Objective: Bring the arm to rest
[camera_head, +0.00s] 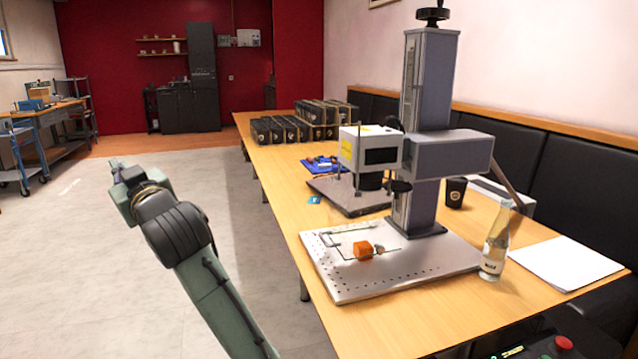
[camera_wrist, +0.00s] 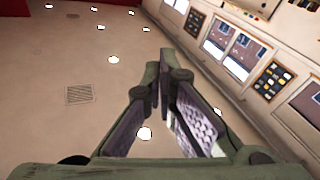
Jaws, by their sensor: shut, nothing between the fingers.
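My arm reaches up at the left of the head view, over the open floor and beside the table, touching nothing there. My gripper (camera_wrist: 158,75) shows in the wrist view, its two fingers shut with nothing between them. In the head view the gripper itself is hard to make out at the arm's far end. The laser marker (camera_head: 428,85) stands on the table with its head raised above the plate. An orange block (camera_head: 363,250) sits on the perforated metal base plate (camera_head: 430,271), apart from my arm.
The wooden table (camera_head: 285,193) runs along the right, with several dark boxes (camera_head: 285,128), a black cup (camera_head: 456,192), a bottle (camera_head: 494,243) and white paper (camera_head: 568,262) on it. The floor (camera_head: 75,262) left of the table is clear. The wrist view shows ceiling lights and a wall with framed panels.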

